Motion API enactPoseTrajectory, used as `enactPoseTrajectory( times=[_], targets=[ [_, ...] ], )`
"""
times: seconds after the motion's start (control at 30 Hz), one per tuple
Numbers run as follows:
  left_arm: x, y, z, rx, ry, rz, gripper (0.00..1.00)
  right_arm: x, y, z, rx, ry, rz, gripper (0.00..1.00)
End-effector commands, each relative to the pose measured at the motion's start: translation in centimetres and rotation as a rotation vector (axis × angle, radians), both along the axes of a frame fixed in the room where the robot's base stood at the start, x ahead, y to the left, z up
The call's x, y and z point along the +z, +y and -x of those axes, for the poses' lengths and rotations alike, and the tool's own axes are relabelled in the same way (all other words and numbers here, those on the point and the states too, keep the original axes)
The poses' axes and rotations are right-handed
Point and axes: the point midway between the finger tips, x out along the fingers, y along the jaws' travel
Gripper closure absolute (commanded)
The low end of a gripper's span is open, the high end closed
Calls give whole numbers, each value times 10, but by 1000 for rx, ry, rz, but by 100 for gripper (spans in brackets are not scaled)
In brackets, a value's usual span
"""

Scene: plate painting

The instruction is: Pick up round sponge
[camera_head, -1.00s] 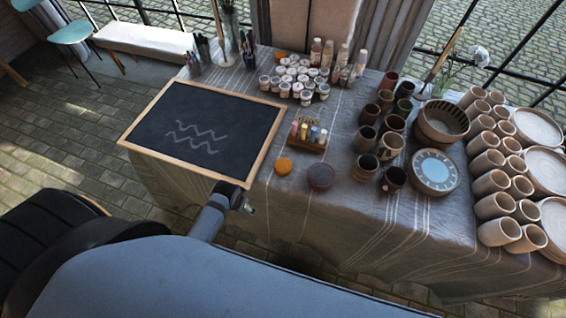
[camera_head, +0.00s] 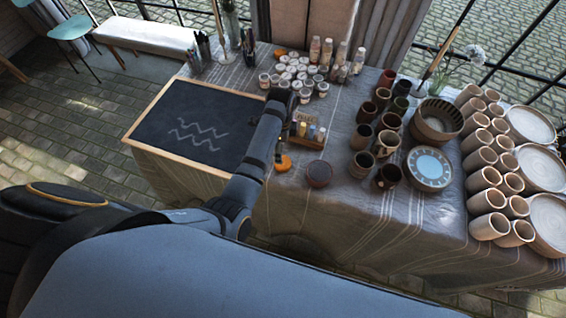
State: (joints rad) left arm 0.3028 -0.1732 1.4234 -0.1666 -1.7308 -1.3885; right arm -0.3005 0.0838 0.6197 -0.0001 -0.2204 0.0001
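The round sponge looks to be the flat orange disc (camera_head: 284,165) on the grey tablecloth, right of the chalkboard. My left arm reaches in over the chalkboard's right edge. Its gripper (camera_head: 279,154) points down at the sponge's far left side, and the arm hides part of the sponge there. The fingers are dark and small, so I cannot tell whether they are open or touching the sponge. My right gripper is not in view.
The chalkboard (camera_head: 190,128) lies to the left, and several cups and a blue-centred plate (camera_head: 430,167) are right. The cloth in front is clear.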

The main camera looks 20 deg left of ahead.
Motion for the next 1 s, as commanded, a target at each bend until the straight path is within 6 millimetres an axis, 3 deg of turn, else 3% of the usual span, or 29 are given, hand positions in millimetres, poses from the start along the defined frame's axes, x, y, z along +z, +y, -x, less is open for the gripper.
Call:
enactPoseTrajectory(
  times=[0.3, 0.53, 0.8, 1.0],
  targets=[
    [-47, 1, 0, 4, -1, -2, 14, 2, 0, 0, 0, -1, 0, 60],
    [-57, 1, 0, 5, -1, -1, 14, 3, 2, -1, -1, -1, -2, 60],
    [-99, -1, -1, 6, -1, -1, 14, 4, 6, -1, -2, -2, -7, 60],
    [-105, -1, -2, 6, -3, 0, 14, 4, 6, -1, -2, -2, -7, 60]
  ],
)
